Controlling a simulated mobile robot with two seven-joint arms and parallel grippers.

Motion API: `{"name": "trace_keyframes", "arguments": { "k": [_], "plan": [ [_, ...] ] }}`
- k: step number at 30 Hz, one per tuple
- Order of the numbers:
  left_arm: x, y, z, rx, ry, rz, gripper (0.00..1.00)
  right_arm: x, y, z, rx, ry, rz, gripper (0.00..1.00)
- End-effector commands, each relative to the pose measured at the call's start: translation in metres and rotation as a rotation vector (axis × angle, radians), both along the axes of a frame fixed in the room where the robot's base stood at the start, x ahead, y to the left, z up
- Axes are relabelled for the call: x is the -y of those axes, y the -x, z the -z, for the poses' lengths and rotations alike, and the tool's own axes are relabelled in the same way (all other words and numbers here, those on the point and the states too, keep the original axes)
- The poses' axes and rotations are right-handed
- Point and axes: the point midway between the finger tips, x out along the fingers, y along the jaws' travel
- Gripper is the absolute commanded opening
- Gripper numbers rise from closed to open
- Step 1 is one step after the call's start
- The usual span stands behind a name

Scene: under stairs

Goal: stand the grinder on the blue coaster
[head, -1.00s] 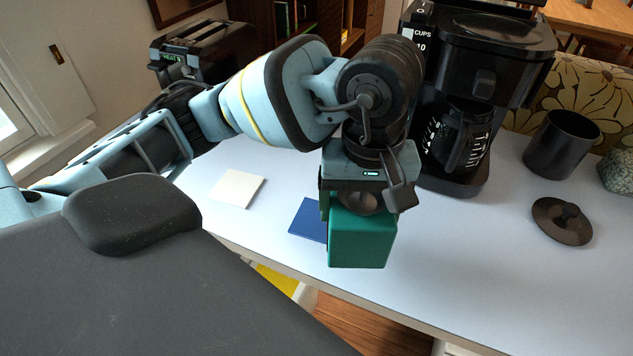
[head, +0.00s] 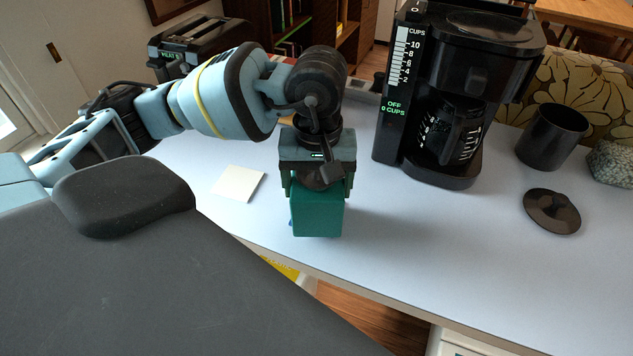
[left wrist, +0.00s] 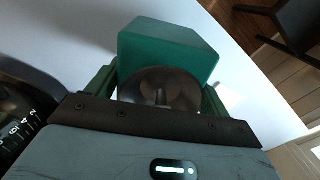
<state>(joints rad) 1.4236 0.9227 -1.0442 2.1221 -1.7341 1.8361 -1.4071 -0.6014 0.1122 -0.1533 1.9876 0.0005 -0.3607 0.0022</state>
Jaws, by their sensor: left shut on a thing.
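The grinder (head: 317,215) is a green box-shaped body with a dark metallic dome at one end; the dome (left wrist: 160,88) shows in the left wrist view. My left gripper (head: 318,190) points down and is shut on the grinder, one finger on each side. The grinder hangs upright below it. Only a thin sliver of the blue coaster (head: 290,223) shows at the grinder's left edge; the rest is hidden behind it. I cannot tell whether the grinder touches the coaster. My right gripper is not in view.
A white square coaster (head: 239,183) lies left of the grinder. A black coffee maker (head: 450,110) stands to the right, with a black canister (head: 552,137) and a dark lid (head: 552,211) beyond. The counter's front edge is close to the grinder. The right front counter is clear.

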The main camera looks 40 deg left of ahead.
Motion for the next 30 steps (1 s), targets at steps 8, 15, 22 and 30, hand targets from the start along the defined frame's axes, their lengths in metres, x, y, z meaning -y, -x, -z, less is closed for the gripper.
{"name": "trace_keyframes", "arguments": {
  "k": [8,15,22,30],
  "plan": [
    [0.000,0.000,0.005,0.004,0.001,0.000,0.33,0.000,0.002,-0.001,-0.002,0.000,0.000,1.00],
    [0.000,0.000,0.009,0.001,0.000,0.000,0.88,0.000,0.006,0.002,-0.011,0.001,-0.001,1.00],
    [0.000,0.000,0.008,0.001,0.000,0.000,1.00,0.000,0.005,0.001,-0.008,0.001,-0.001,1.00],
    [0.000,-0.001,-0.004,0.004,0.001,0.000,1.00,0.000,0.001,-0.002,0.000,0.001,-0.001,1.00]
  ]
}}
